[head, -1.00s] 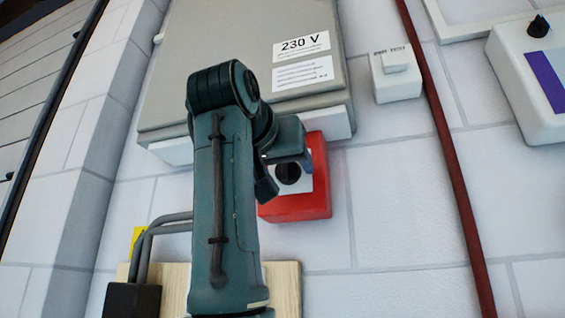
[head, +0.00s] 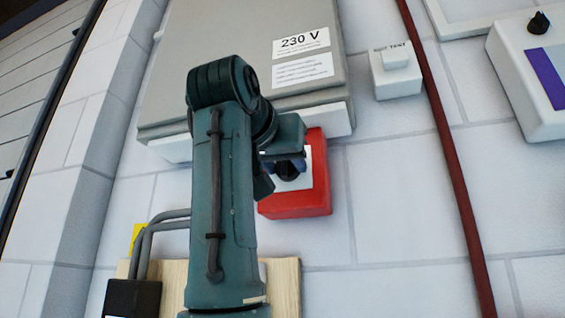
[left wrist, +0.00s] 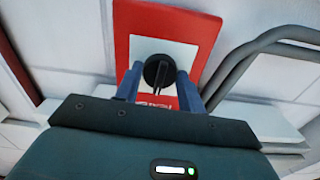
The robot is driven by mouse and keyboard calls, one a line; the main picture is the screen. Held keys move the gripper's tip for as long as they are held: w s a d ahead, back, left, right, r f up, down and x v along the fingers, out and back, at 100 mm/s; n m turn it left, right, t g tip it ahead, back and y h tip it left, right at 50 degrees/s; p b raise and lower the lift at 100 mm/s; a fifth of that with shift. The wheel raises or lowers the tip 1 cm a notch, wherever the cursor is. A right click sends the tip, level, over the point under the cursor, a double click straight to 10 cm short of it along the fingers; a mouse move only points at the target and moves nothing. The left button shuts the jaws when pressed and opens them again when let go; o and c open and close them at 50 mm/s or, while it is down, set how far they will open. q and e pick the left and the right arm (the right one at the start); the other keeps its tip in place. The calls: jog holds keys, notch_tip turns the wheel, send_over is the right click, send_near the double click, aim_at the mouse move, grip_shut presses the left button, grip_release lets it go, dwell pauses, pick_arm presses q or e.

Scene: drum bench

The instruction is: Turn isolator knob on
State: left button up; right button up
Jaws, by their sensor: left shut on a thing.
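The isolator is a red box with a white plate (head: 316,185) on the wall below the grey cabinet in the head view. Its black round knob (left wrist: 158,74) shows in the left wrist view in front of the plate. My left gripper (left wrist: 160,82) has its two blue fingers on either side of the knob and is shut on it. In the head view my left gripper (head: 284,170) covers part of the box and most of the knob. The red box (left wrist: 126,48) also shows in the left wrist view. My right gripper is in neither view.
A grey cabinet (head: 225,60) labelled 230 V hangs just above the isolator. A small white switch (head: 397,75), a dark red pipe (head: 445,150) and a white box with a black knob (head: 535,75) are to the right. Grey conduits (head: 155,228) run at lower left.

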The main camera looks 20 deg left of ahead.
pick_arm(q)
jog(key=m+b, duration=0.1)
jog(key=m, duration=0.3)
jog(key=shift+a+m, duration=0.1)
jog(key=shift+m, duration=0.3)
jog(key=m, duration=0.3)
jog(key=shift+m, duration=0.3)
jog(key=m, duration=0.6)
jog(key=shift+r, duration=0.1)
jog(key=shift+m+p, duration=0.35)
jog(key=shift+m, duration=1.15)
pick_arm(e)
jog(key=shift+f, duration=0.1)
pick_arm(q)
jog(key=o, duration=1)
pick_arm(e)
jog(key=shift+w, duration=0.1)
pick_arm(q)
jog(key=shift+s, duration=0.1)
